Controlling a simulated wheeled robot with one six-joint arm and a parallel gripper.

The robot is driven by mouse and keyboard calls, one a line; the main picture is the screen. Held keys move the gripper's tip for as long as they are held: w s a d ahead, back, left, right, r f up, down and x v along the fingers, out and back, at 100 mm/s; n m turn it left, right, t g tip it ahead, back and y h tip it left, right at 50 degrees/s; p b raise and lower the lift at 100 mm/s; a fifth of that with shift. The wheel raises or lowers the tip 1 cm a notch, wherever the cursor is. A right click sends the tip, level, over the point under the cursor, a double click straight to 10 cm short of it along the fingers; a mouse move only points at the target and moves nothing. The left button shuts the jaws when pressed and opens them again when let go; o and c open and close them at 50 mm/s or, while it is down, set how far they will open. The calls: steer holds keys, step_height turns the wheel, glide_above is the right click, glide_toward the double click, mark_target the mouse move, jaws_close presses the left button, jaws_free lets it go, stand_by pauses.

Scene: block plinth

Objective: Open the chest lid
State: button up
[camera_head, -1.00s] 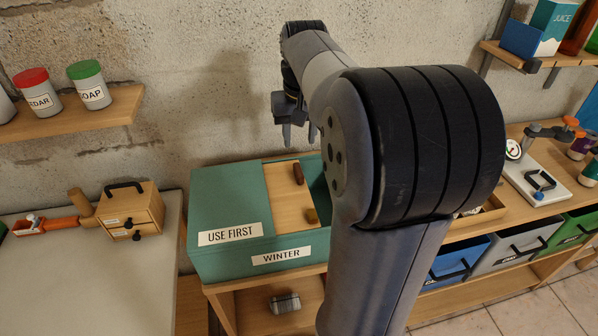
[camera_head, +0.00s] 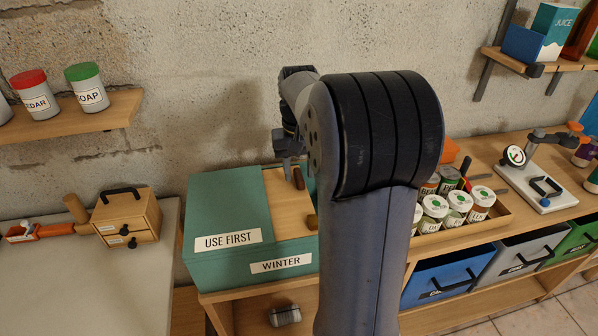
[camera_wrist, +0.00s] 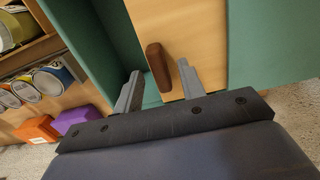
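The chest is a green box (camera_head: 225,210) with "USE FIRST" and "WINTER" labels. My gripper (camera_head: 290,166) is over the back part of the panel, close to the brown handle. In the wrist view my gripper (camera_wrist: 158,66) is open, and the brown handle (camera_wrist: 157,68) shows between the fingertips with gaps on both sides. A green recess shows beside the wooden panel there. My arm hides the chest's right side in the head view.
A small drawer box (camera_head: 127,212) stands on the left counter. A shelf with jars (camera_head: 70,128) is at upper left. The wall is close behind.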

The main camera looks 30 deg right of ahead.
steer(key=shift+f, duration=0.45)
jaws_close()
steer(key=shift+a, duration=0.1)
